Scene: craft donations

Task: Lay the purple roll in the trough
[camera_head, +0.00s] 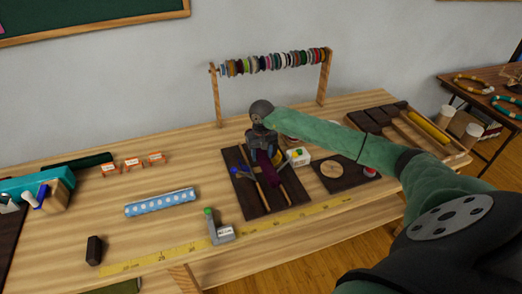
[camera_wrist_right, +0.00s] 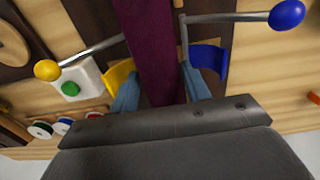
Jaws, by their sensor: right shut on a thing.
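A yellow curved piece (camera_wrist_right: 118,74) and a blue one (camera_wrist_right: 209,57) flank the fingers, near metal rods with a yellow knob (camera_wrist_right: 47,70) and a blue knob (camera_wrist_right: 287,13). Whether the roll touches the board is unclear. My left gripper is out of view.
A blue dotted roll (camera_head: 161,202) lies left of the board. A grey block with a green knob (camera_head: 221,233) stands by the yellow measuring tape (camera_head: 165,258). A spool rack (camera_head: 217,100) stands behind.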

